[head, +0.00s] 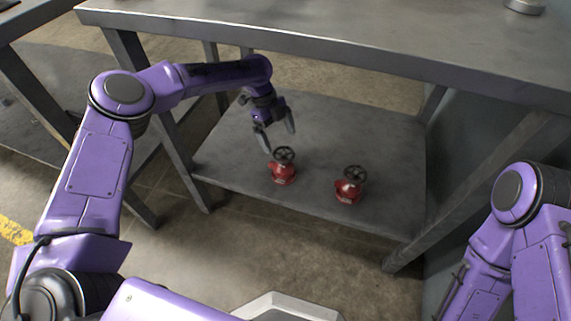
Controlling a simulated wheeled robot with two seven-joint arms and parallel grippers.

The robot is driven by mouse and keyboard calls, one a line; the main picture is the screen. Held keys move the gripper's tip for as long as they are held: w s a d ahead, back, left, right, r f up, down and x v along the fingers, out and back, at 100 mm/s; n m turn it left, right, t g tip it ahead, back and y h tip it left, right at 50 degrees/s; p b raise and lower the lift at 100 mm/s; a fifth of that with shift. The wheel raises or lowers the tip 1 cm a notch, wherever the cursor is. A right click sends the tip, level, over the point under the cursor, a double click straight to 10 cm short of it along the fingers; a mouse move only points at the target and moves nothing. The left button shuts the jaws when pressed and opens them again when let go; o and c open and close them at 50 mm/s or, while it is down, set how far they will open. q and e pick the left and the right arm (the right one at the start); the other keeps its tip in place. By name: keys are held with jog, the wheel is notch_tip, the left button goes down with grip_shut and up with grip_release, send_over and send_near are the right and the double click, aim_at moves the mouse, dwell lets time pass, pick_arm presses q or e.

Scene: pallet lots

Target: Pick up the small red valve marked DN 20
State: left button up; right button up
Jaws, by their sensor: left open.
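Two small red valves with dark handwheels stand upright on the lower shelf (235,150) of a grey metal table. One valve (283,172) is at the left and the other valve (348,190) is to its right, a little nearer me. Their markings are too small to read, so I cannot tell which is DN 20. My left gripper (279,141) is open and empty, pointing down just behind and above the left valve's handwheel. I cannot tell whether it touches the wheel. My right gripper is out of view; only my right arm shows at the right edge.
Table legs (165,115) stand on both sides of the shelf. Bare shelf surrounds the valves. Another table is at the left.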

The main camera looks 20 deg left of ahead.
aim_at(283, 155)
pick_arm(q)
jog(key=b+x, duration=0.1)
jog(key=x, duration=0.2)
jog(key=b+x, duration=0.1)
jog(key=x, duration=0.2)
jog(key=s+b+x, duration=0.1)
jog(key=x, duration=0.2)
jog(key=shift+a+f, duration=0.2)
jog(key=shift+a, duration=0.05)
jog(key=shift+r, duration=0.1)
jog(key=shift+w, duration=0.1)
grip_shut()
